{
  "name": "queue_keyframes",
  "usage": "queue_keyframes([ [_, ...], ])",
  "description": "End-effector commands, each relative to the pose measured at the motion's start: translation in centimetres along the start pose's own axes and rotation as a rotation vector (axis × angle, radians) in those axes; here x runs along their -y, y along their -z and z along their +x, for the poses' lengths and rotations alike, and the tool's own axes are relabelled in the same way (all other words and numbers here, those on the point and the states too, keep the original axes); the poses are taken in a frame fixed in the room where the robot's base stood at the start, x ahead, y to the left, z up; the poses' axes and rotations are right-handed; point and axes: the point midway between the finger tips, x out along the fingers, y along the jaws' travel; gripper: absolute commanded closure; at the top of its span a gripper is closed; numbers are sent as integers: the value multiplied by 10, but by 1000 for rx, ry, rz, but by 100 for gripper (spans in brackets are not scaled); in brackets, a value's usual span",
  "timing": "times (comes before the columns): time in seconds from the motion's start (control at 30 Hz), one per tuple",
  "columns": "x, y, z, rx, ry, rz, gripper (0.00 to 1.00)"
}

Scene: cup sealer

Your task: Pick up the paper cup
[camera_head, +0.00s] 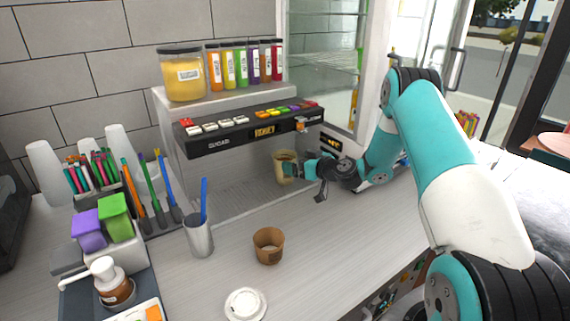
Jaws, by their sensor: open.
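A brown paper cup (268,247) stands upright and open-topped on the counter, front of the dispenser machine. A second, beige cup (285,160) stands under the right part of the machine. My gripper (292,170) is open at this beige cup, low and close to its right side. Its fingers overlap the cup in the picture, so I cannot tell whether they touch it. A white lid (245,305) lies at the front edge of the view.
The machine (250,130) with buttons and jars stands behind. A metal holder (199,236) with a blue stick, a pump bottle (110,284) and colored boxes are left. Bare counter (330,235) lies right of the brown cup. A glass panel stands behind my arm.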

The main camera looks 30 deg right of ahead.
Motion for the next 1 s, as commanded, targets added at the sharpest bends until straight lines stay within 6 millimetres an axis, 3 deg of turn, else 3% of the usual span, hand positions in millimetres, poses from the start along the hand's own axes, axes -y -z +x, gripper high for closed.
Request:
queue_keyframes([
  [0.5, -4, 5, 51, 1, 0, 0, 0],
  [0.77, -4, 3, 55, 0, 0, 0, 0],
  [0.87, -4, 3, 55, 0, 0, 0, 18],
  [1.0, -4, 3, 54, 0, -1, 1, 51],
])
